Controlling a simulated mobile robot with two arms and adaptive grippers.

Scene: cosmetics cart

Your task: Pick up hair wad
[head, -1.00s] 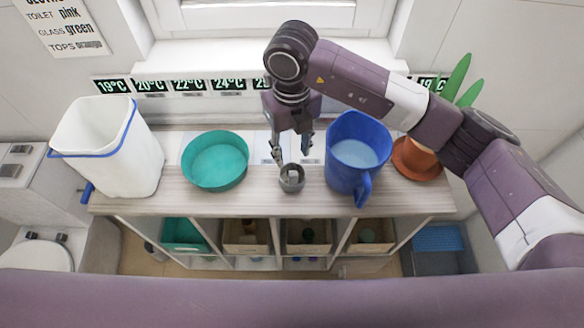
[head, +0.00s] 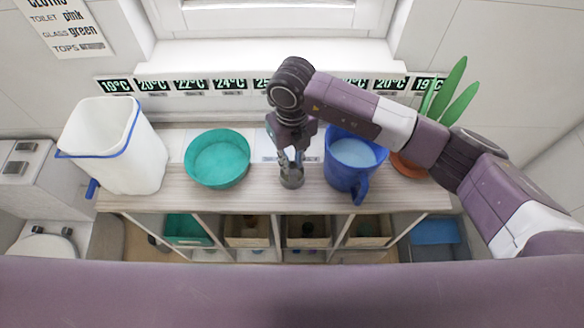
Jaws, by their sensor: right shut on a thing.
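A small round grey cup-like holder (head: 291,180) stands on the wooden cart top, between the teal bowl and the blue jug. My right gripper (head: 291,160) points down over its mouth, fingers closed together. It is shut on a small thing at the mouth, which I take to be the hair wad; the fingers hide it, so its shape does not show. Whether the fingers also touch the holder's rim cannot be told. My left gripper is not in view.
The teal bowl (head: 217,160) stands left of my gripper and the blue jug (head: 350,175) close on its right. A white bin with a blue rim (head: 113,148) is at the far left, a potted plant (head: 459,100) at the right. Shelf compartments lie below.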

